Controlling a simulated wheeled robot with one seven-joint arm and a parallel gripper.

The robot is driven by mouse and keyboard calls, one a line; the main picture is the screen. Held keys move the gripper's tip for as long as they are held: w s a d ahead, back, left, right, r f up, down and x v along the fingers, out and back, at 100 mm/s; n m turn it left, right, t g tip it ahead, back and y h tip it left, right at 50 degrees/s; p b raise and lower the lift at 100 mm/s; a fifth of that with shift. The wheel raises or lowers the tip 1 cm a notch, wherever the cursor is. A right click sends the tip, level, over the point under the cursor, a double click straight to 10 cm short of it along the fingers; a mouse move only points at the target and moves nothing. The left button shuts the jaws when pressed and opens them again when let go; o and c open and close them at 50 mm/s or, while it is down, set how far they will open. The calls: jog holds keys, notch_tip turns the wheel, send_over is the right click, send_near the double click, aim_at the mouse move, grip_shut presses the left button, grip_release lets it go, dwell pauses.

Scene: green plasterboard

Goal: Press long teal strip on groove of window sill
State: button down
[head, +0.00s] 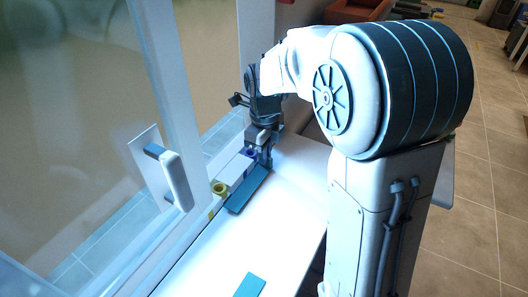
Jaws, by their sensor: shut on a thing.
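The long teal strip (246,191) slants along the white window sill (210,245), close to the window frame. My gripper (265,159) points down and is shut on the strip's far end.
A second teal piece (249,286) lies on the sill at the bottom edge, partly cut off. A yellow ring-shaped piece (219,189) and a blue one (250,153) sit by the window frame. A window handle (174,178) juts out at left. The sill's middle is clear.

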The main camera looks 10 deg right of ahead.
jog(key=shift+f, duration=0.1)
dwell(0.3)
jog(key=c, duration=1.4)
grip_release()
jog(key=shift+c, duration=0.2)
notch_tip(320, 180, up, 14)
jog(key=shift+f, duration=0.1)
jog(key=s+d+f+n+t, duration=0.1)
jog(key=s+d+f+n, duration=0.1)
jog(key=s+n, duration=0.4)
jog(key=s+d+f+n+t, duration=0.1)
jog(key=s+f+n, duration=0.3)
jog(key=n, duration=0.6)
jog(key=s+d+f+n, duration=0.3)
jog(key=s+d+n, duration=0.1)
jog(key=s+n, duration=0.3)
jog(key=shift+s+n+t, duration=0.4)
jog(key=shift+n, duration=0.2)
jog(key=shift+s+f+n, duration=0.35)
jog(key=shift+s+n, duration=0.05)
jog(key=shift+n, duration=0.3)
